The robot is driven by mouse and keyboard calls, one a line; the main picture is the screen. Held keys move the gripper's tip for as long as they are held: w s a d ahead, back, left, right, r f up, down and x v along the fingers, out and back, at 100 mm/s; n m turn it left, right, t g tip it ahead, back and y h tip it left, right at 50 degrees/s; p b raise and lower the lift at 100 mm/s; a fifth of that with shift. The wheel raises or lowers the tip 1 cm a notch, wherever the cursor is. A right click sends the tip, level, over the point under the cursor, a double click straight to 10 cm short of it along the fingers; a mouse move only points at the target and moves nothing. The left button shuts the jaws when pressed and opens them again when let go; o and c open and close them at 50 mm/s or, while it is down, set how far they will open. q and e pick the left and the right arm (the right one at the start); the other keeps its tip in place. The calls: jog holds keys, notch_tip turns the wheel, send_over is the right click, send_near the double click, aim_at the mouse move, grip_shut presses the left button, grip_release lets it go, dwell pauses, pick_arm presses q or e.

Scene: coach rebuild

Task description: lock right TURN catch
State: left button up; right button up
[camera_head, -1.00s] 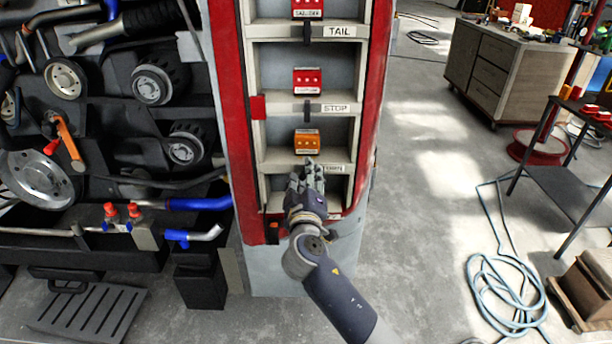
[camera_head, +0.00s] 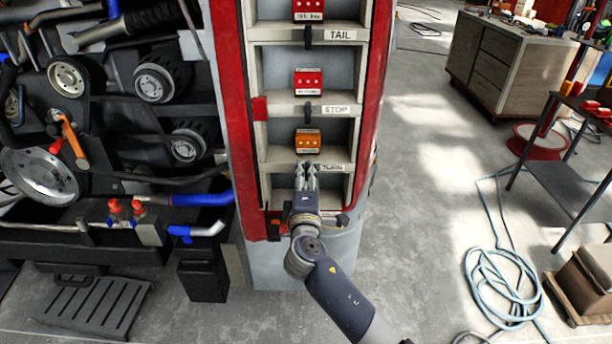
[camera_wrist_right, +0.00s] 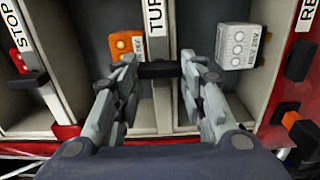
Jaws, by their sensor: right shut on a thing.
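The TURN catch is a short black bar (camera_wrist_right: 160,69) in the right wrist view, lying across the pale shelf edge beside the TURN label (camera_head: 332,168). My right gripper (camera_head: 308,170) is at that edge, below the orange lamp unit (camera_head: 307,141), and hides the catch in the head view. In the right wrist view its fingertips (camera_wrist_right: 160,68) are on either side of the bar and shut on it. The orange unit (camera_wrist_right: 127,43) shows left of the bar there, a white unit (camera_wrist_right: 238,46) right of it. My left gripper is not in view.
Black catches cross the STOP edge (camera_head: 308,112) and TAIL edge (camera_head: 308,37) above. Engine parts crowd the left.

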dwell(0.5)
jog(key=o, duration=1.1)
jog(key=shift+c, duration=0.2)
jog(key=s, duration=1.2)
jog(key=shift+f, duration=0.15)
